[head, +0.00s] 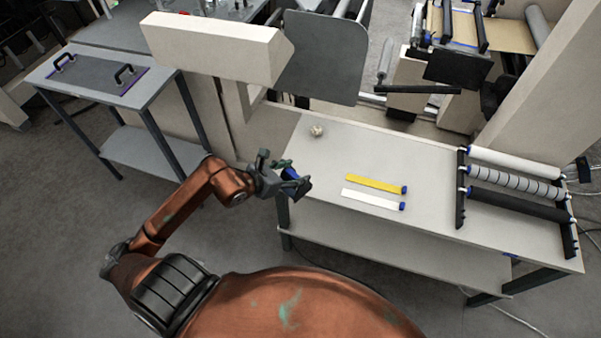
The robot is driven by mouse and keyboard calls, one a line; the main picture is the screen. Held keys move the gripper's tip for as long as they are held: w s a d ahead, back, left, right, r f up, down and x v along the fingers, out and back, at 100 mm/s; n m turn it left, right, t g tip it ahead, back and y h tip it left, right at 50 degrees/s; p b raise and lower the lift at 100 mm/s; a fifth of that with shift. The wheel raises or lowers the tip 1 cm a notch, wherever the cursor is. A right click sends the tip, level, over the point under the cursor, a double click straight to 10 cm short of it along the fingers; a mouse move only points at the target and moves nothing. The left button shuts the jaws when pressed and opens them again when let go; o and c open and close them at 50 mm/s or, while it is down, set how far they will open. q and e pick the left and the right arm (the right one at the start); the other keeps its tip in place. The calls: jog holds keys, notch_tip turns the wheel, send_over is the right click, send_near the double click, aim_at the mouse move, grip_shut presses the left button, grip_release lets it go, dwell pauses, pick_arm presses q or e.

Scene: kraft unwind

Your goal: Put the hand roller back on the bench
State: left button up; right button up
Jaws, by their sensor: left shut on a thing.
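My left gripper (291,181) is at the left end of the bench (330,155), near its front corner. It is shut on the hand roller (289,173), of which a blue part shows between the dark fingers. The fingers hide most of the roller. I cannot tell whether the roller touches the bench top or is held just above or beside its edge. My right gripper is not in view.
On the bench lie a yellow strip (375,184) and a white strip (372,199), both with blue ends, and a small round object (316,131). A rack of rollers (515,179) fills the right end. The front left bench top is clear. A grey cart (110,75) stands at left.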

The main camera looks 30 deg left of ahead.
aim_at(290, 168)
pick_arm(q)
jog(key=a, duration=0.1)
jog(key=w+a+r, duration=0.1)
jog(key=n, duration=0.1)
jog(key=shift+w+a+r+y, duration=0.25)
jog(key=shift+w+a+y, duration=0.05)
jog(key=shift+w+a, duration=0.1)
jog(key=w+a+f, duration=0.3)
jog(key=w+f, duration=0.9)
jog(key=shift+w+a+f, duration=0.2)
jog(key=shift+f, duration=0.1)
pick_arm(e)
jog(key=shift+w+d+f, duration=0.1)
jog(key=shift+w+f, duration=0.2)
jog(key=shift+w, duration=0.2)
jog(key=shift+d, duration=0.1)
